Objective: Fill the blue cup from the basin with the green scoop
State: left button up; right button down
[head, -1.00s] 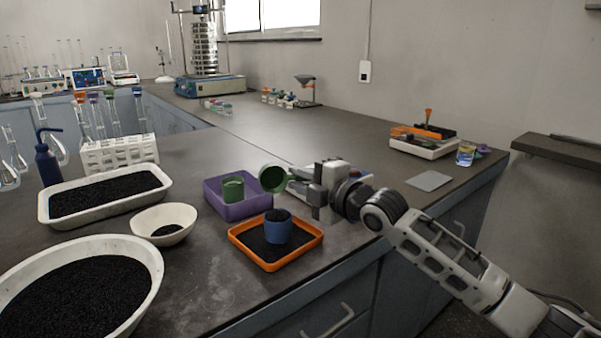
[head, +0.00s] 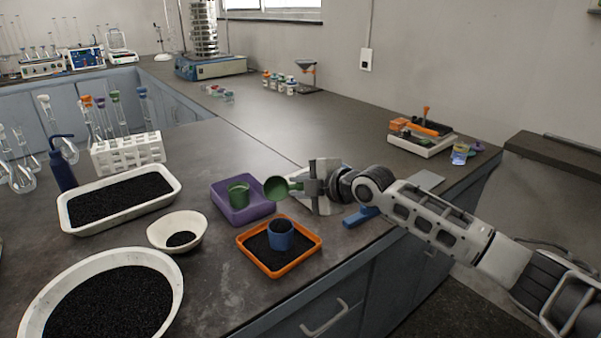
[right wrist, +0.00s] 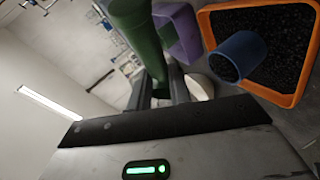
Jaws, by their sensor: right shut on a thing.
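The blue cup (head: 281,236) stands upright in an orange tray (head: 256,267), with dark grains inside it and around it. It also shows in the right wrist view (right wrist: 239,57). My right gripper (head: 300,188) is shut on the green scoop (head: 277,188), to the right of a purple tray and behind the orange tray. The scoop also shows in the right wrist view (right wrist: 140,35), held between the fingers. In the head view its open mouth faces the camera and it looks empty. A large white basin (head: 172,303) of dark grains is at the front left. My left gripper is not in view.
A small white bowl (head: 160,237) with some grains and a white rectangular tray (head: 168,180) of grains are left. A blue object (head: 361,216) lies near the bench edge.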

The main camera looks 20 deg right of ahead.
jog(key=shift+w+r+m+g+p, duration=0.15)
jog(key=shift+g+p, duration=0.15)
jog(key=shift+g, duration=0.15)
jog(key=shift+w+r+m+g+p, duration=0.15)
jog(key=shift+g+p, duration=0.15)
jog(key=shift+g, duration=0.15)
jog(key=shift+s+f, duration=0.1)
jog(key=g+p, duration=0.1)
jog(key=r+g+p, duration=0.1)
jog(key=p, duration=0.1)
jog(key=shift+w+r+m, duration=0.2)
jog(key=shift+w+m, duration=0.05)
jog(key=shift+m, duration=0.15)
jog(key=shift+g+p, duration=0.45)
jog(key=shift+g, duration=0.05)
jog(key=shift+f+m+g, duration=0.25)
jog(key=shift+m+g, duration=0.05)
jog(key=shift+g, duration=0.3)
